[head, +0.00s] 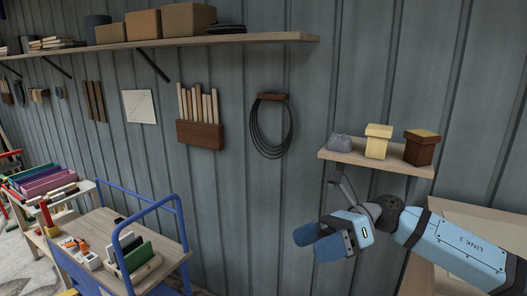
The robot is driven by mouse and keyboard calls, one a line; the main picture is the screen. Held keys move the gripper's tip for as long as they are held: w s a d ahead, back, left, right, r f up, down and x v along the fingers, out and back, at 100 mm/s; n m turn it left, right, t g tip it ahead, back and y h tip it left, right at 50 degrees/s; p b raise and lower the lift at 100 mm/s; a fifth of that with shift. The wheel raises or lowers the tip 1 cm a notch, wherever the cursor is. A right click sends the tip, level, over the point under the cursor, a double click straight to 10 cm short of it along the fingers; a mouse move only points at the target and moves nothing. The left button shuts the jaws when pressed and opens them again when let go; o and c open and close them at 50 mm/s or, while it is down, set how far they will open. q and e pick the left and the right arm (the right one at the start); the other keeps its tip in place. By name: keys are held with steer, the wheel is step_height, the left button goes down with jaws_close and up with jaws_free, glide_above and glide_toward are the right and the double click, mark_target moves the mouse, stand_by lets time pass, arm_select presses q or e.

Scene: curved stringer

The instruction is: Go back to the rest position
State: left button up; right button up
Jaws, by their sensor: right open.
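My right gripper (322,240) is at the lower right, on a light blue arm that comes in from the right edge. Its blue-padded fingers point left and hold nothing that I can see. It is in front of the grey wall, just below a small wooden shelf (330,154). My left gripper is not in view.
The small shelf carries a grey lump (340,143), a pale yellow box (377,142) and a brown box (421,148). A blue-framed cart (172,246) stands at the lower left. A long shelf (230,39) with boxes runs above. A cable coil (271,126) hangs on the wall.

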step_height(320, 180, down, 17)
steer(key=s+m+t, duration=0.2)
steer(key=m+t, duration=1.9)
steer(key=m, duration=1.1)
steer(key=s+d+f+m+g+h, duration=0.1)
steer(key=s+d+f+m+h, duration=0.2)
steer(key=f, duration=0.5)
steer(key=s+d+f+m+g+h, duration=0.2)
steer(key=s+d+f+m+h, duration=0.2)
steer(key=s+f+m, duration=0.4)
steer(key=s+d+f+m+g+h, duration=0.2)
steer(key=s+d+f+m+h, duration=0.2)
steer(key=s+f, duration=0.4)
steer(key=shift+f+m+h, duration=0.65)
steer(key=shift+m+h, duration=0.05)
steer(key=shift+m, duration=0.4)
